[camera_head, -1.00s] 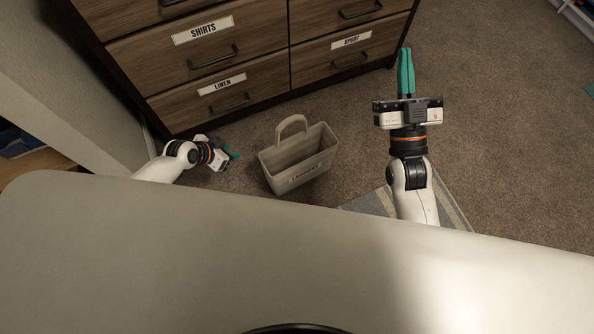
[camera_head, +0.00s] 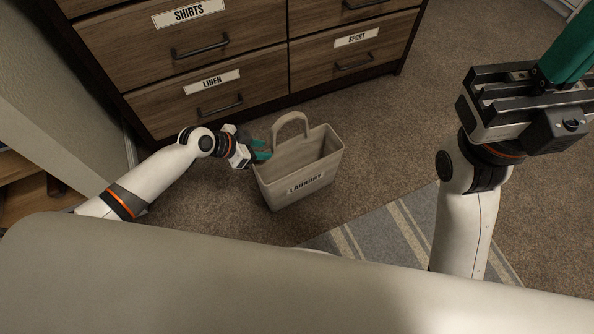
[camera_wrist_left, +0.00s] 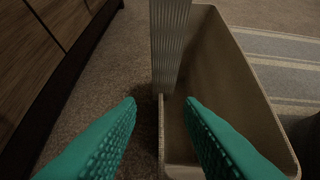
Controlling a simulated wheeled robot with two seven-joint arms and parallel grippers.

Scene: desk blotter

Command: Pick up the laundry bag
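The laundry bag (camera_head: 297,180) is a beige open-topped bag with a "LAUNDRY" label. It stands upright on the carpet in the head view, with one loop handle (camera_head: 291,121) raised at its back. My left gripper (camera_head: 262,150) is at the bag's left side, close to the handle. In the left wrist view my left gripper (camera_wrist_left: 160,105) has its teal fingers apart, with the ribbed handle (camera_wrist_left: 169,45) ahead of the gap and the bag (camera_wrist_left: 235,80) on the right. Nothing is held between them. My right gripper (camera_head: 568,55) is raised at the right, its fingertips cut off by the picture edge.
A wooden dresser (camera_head: 215,75) with labelled drawers stands behind the bag. A grey striped rug (camera_head: 375,236) lies in front and to the right. Open carpet (camera_head: 440,110) is at the right of the dresser.

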